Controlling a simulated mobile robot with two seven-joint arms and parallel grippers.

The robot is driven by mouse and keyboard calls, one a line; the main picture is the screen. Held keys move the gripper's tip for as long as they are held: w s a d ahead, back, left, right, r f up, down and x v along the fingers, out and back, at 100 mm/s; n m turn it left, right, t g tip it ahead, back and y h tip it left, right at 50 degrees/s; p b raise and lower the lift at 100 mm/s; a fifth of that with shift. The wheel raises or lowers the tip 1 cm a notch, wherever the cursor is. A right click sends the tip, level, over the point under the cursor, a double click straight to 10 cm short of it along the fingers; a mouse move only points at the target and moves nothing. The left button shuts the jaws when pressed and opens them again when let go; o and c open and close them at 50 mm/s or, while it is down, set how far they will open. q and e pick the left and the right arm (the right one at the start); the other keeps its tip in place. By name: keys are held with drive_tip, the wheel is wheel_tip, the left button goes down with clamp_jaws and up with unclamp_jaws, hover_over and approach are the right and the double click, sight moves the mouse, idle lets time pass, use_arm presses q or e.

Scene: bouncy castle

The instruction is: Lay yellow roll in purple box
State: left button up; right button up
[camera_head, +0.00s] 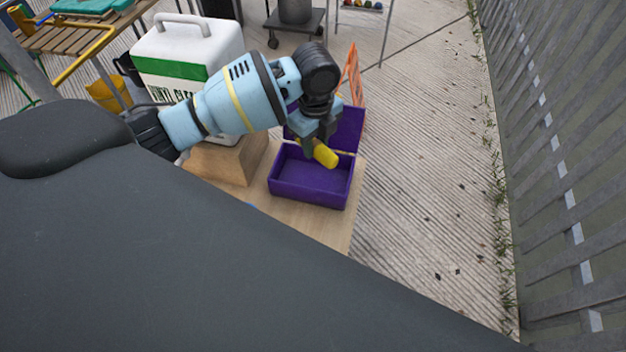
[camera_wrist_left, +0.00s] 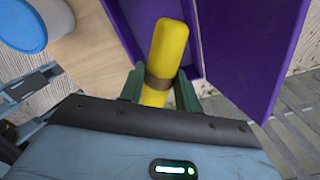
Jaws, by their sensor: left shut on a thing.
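The purple box (camera_head: 309,189) stands with its lid (camera_head: 349,127) open on a light wooden surface. It also shows in the left wrist view (camera_wrist_left: 209,37). My left gripper (camera_head: 313,147) is over the back part of the box and shut on the yellow roll (camera_head: 325,155). In the left wrist view the yellow roll (camera_wrist_left: 168,48) has a brown band and sits between the fingers (camera_wrist_left: 159,88). The roll is tilted in the head view; whether it touches the box is hard to tell. The visible box floor is bare. My right gripper is not in view.
A white and green jug (camera_head: 190,52) stands behind my left arm, by a wooden block (camera_head: 228,160). A blue-lidded tub (camera_wrist_left: 22,25) shows in the left wrist view. A slatted fence (camera_head: 575,150) runs along the right. The ground between box and fence is clear.

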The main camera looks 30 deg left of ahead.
sight(312, 181)
use_arm(q)
drive_tip(key=shift+w+a+f+m, duration=0.1)
drive_tip(key=shift+a+f+m, duration=0.1)
drive_tip(key=shift+f+m, duration=0.35)
drive_tip(key=shift+a+f+m, duration=0.2)
drive_tip(key=shift+f+m, duration=0.2)
drive_tip(key=shift+m, duration=0.15)
drive_tip(key=shift+w+a+f+m, duration=0.1)
drive_tip(key=shift+f+m, duration=0.05)
drive_tip(key=shift+m, duration=0.15)
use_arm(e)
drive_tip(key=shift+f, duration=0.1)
use_arm(q)
drive_tip(key=shift+f, duration=0.1)
